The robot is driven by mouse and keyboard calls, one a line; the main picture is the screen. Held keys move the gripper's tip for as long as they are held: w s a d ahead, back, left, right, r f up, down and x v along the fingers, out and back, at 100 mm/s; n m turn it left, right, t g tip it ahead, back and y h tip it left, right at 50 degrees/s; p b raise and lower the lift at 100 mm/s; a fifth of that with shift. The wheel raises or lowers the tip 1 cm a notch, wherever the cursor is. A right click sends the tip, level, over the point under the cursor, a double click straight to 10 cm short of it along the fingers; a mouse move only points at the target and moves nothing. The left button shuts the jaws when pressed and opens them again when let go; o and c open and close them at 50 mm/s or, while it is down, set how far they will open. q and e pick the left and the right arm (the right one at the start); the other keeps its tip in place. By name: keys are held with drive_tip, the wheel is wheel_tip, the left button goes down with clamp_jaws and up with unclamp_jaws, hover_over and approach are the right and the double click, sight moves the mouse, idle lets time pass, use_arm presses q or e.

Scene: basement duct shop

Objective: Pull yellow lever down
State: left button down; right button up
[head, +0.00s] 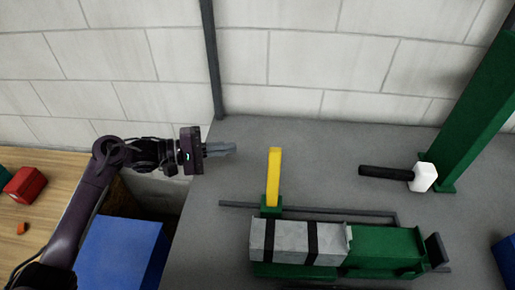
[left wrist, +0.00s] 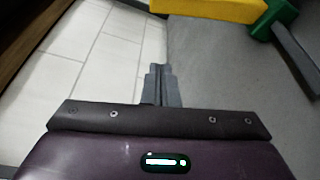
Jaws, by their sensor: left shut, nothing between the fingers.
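The yellow lever (head: 274,176) stands upright from a green base (head: 271,205) on the grey bench, left of centre in the head view. In the left wrist view the yellow lever (left wrist: 205,9) crosses the top edge, with its green base (left wrist: 274,20) at upper right. My left gripper (head: 233,148) is shut and empty, pointing right, a short way left of the lever's top and apart from it. Its closed fingers show in the left wrist view (left wrist: 160,75). My right gripper is not in view.
A grey and green machine block (head: 300,243) sits in front of the lever. A mallet (head: 400,174) lies to the right beside a green post (head: 478,110). A blue box (head: 120,252) is at lower left. The bench between gripper and lever is clear.

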sight(273, 180)
use_arm(q)
drive_tip(key=r+p+x, duration=0.1)
drive_tip(key=p+x, duration=0.1)
drive_tip(key=x, duration=0.9)
drive_tip(key=s+p, duration=0.1)
drive_tip(key=s+a+p, duration=0.1)
drive_tip(key=s, duration=0.1)
drive_tip(key=shift+s+p, duration=0.35)
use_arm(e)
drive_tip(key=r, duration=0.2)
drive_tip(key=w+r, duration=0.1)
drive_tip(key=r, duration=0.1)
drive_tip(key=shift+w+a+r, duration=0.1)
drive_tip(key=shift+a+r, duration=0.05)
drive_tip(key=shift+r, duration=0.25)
